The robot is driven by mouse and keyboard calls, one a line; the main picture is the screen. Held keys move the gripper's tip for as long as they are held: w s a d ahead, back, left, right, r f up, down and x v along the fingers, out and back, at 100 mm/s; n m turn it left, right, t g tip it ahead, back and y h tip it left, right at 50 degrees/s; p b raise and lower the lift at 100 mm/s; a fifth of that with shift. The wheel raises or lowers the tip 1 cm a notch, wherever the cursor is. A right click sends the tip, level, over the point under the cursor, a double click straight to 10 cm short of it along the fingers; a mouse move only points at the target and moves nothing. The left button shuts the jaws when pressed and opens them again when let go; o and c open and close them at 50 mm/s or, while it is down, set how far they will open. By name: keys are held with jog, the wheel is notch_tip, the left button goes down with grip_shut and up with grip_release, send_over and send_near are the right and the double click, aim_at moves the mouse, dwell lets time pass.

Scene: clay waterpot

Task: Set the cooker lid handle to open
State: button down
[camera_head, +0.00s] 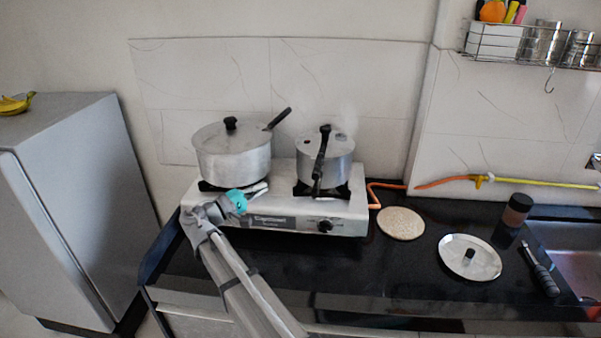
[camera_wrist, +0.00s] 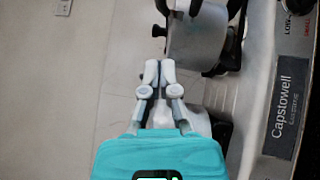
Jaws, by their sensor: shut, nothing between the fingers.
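The cooker (camera_head: 332,164) is a grey metal pot on the right burner of the stove. Its lid (camera_head: 341,137) carries a long black handle (camera_head: 320,158) that hangs down across the front, with a black knob above it. In the wrist view the cooker body (camera_wrist: 199,42) shows sideways, ahead and to the right of the fingertips, with black parts around its top edge. My gripper (camera_head: 266,187) is in front of the larger left pot, pointing right toward the cooker. In the wrist view my gripper (camera_wrist: 159,68) has its fingertips together and empty, apart from the cooker.
The left pot (camera_head: 233,158) has a black side handle pointing up right, close to the cooker. The white stove (camera_head: 352,213) has a front knob. A round mat (camera_head: 400,223), a loose lid (camera_head: 485,262) and a jar (camera_head: 516,209) stand right. A tiled wall (camera_head: 330,80) rises behind.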

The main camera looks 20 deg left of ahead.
jog(key=shift+w+d, duration=0.1)
jog(key=s+d+p+x, duration=0.1)
jog(key=d+p+x, duration=0.1)
jog(key=x, duration=1)
jog(key=shift+d+r, duration=0.25)
jog(key=shift+d, duration=0.1)
jog(key=shift+a, duration=0.15)
jog(key=shift+s+d+y, duration=0.15)
jog(key=shift+d+y, duration=0.15)
